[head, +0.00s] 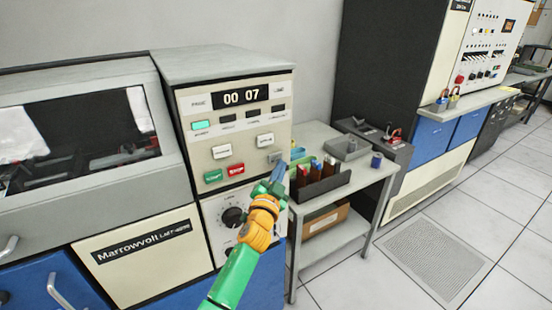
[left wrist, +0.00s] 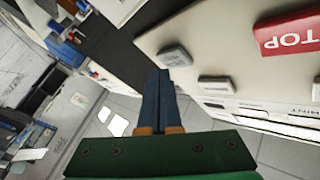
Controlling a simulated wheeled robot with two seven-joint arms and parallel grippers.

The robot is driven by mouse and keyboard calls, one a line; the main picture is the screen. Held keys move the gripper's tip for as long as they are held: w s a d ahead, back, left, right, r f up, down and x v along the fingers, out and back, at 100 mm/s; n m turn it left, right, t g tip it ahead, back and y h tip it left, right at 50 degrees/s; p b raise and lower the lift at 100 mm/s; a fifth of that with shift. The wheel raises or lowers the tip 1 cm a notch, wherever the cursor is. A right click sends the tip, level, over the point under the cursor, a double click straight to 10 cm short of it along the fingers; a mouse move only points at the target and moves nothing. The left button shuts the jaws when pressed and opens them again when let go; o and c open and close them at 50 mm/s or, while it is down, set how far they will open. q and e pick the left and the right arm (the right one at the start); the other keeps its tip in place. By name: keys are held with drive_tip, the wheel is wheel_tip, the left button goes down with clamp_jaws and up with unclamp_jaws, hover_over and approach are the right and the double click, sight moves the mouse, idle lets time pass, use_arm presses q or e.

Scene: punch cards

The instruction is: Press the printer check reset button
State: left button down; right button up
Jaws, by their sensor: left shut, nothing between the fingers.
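The printer's cream control panel (head: 238,130) carries a green START button (head: 213,176), a red STOP button (head: 236,169) and pale buttons. A left pale button (head: 221,151), an upper right one (head: 265,139) and a grey one (head: 277,156) show; I cannot read which is check reset. My left gripper (head: 277,173) is shut and empty, its tips just below the grey button. Contact cannot be told. My right gripper is not in view.
A knob (head: 233,216) sits on the lower panel, partly beside my arm. Floor at the right is open around a vent grille (head: 435,255).

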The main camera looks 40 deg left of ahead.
use_arm(q)
drive_tip(key=d, duration=0.1)
drive_tip(key=s+d, duration=0.1)
drive_tip(key=d, duration=0.1)
drive_tip(key=s+d, duration=0.1)
drive_tip(key=shift+d, duration=0.35)
idle(0.8)
drive_tip(key=s+d+f+g+h, duration=0.2)
drive_tip(key=s+d+f, duration=0.1)
drive_tip(key=f, duration=0.7)
drive_tip(key=s+d+f+g+h, duration=0.2)
drive_tip(key=s+f+g, duration=0.1)
drive_tip(key=f, duration=0.7)
drive_tip(key=s+d+f+g+h, duration=0.1)
drive_tip(key=s+d+f+g, duration=0.15)
drive_tip(key=f, duration=0.75)
drive_tip(key=s+d+f+g, duration=0.1)
drive_tip(key=s+f+g, duration=0.2)
drive_tip(key=s+f, duration=0.3)
drive_tip(key=s+d+f+g+h, duration=0.1)
drive_tip(key=s+f, duration=0.5)
drive_tip(key=s, duration=1.1)
drive_tip(key=s+d+f+g+h, duration=0.1)
drive_tip(key=s+d+f+g, duration=0.2)
drive_tip(key=s, duration=0.8)
wheel_tip(320, 180, down, 4)
drive_tip(key=g, duration=0.2)
drive_tip(key=shift+s+n+g, duration=0.3)
drive_tip(key=shift+s+g, duration=0.05)
